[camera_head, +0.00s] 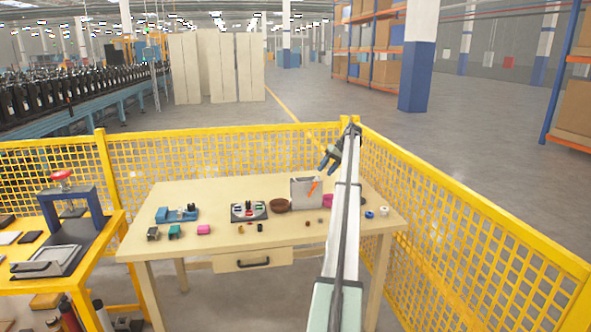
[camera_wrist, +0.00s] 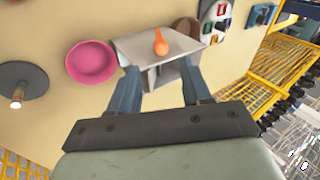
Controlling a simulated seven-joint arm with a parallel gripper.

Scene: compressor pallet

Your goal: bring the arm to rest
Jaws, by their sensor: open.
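My gripper (camera_head: 325,164) is over the right part of the wooden table, pointing down and left. In the wrist view its two blue fingers (camera_wrist: 158,68) stand wide apart with nothing held between them. Below and beyond them is a grey box (camera_wrist: 143,46), with an orange object (camera_wrist: 160,42) at its top. In the head view the grey box (camera_head: 303,194) stands on the table (camera_head: 190,237) just below my fingers, with the orange object (camera_head: 314,187) at its right side. Whether the fingers touch the box cannot be told.
A pink round dish (camera_wrist: 91,61) and a dark disc with a post (camera_wrist: 20,85) lie left of the box in the wrist view. A brown bowl (camera_head: 281,205) and a panel with coloured parts (camera_head: 249,211) are nearby. Yellow mesh fencing (camera_head: 470,235) closes the right side.

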